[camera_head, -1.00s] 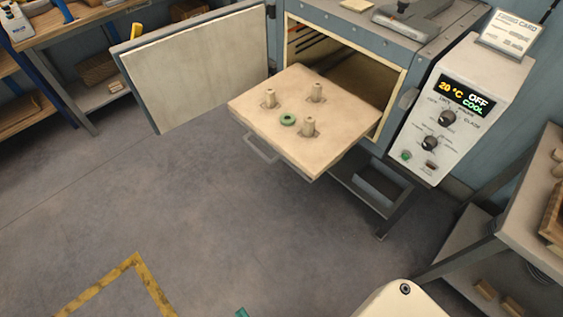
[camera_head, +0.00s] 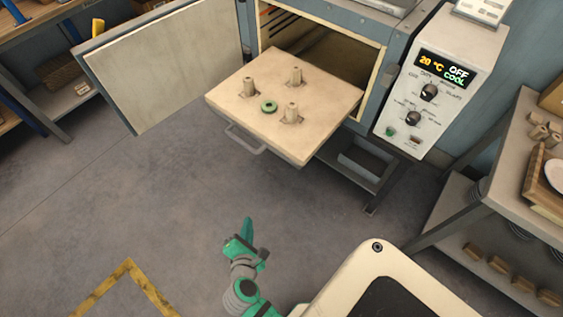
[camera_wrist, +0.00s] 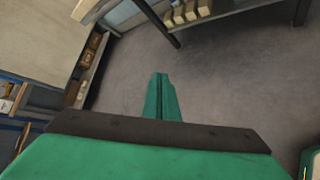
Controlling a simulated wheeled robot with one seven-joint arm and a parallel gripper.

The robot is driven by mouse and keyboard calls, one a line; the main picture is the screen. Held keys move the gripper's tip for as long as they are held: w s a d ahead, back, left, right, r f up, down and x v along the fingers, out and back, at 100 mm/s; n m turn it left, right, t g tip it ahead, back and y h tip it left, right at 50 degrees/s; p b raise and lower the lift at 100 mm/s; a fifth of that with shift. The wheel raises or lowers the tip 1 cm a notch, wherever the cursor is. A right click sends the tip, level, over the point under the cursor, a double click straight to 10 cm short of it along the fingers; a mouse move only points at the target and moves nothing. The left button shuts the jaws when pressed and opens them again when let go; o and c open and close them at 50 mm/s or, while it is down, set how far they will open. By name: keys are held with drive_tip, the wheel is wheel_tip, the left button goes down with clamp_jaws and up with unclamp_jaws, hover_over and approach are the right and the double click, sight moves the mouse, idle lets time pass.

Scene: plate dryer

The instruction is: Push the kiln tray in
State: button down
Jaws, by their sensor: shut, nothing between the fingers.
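The kiln tray (camera_head: 300,140) is a pale slab pulled well out of the kiln opening (camera_head: 325,52). It carries several short posts and a small green ring (camera_head: 269,106). A grey handle (camera_head: 243,138) hangs on its front edge. The kiln door (camera_head: 165,78) stands open to the left. My gripper (camera_head: 247,235) is green, shut and empty, above the floor in front of the tray and apart from it. In the wrist view its closed fingers (camera_wrist: 161,98) show against the floor, and the tray does not clearly show.
The control panel (camera_head: 437,85) right of the opening reads 20 °C, OFF, COOL. A shelf unit (camera_head: 490,190) with pots and blocks stands at the right, and a workbench at the upper left. The floor (camera_head: 170,200) before the tray is clear, with a yellow marking.

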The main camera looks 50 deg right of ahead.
drive_tip(key=w+d+r+n+g+h, duration=0.1)
drive_tip(key=w+d+r+g+h, duration=0.1)
drive_tip(key=w+d+r+h, duration=0.15)
drive_tip(key=n+g+h, duration=0.1)
drive_tip(key=g+h, duration=0.2)
drive_tip(key=g, duration=0.3)
approach(288, 157)
drive_tip(key=x, duration=0.5)
drive_tip(key=shift+s, duration=0.2)
drive_tip(key=shift+w+d, duration=0.1)
drive_tip(key=shift+d, duration=0.45)
drive_tip(key=shift+w, duration=0.1)
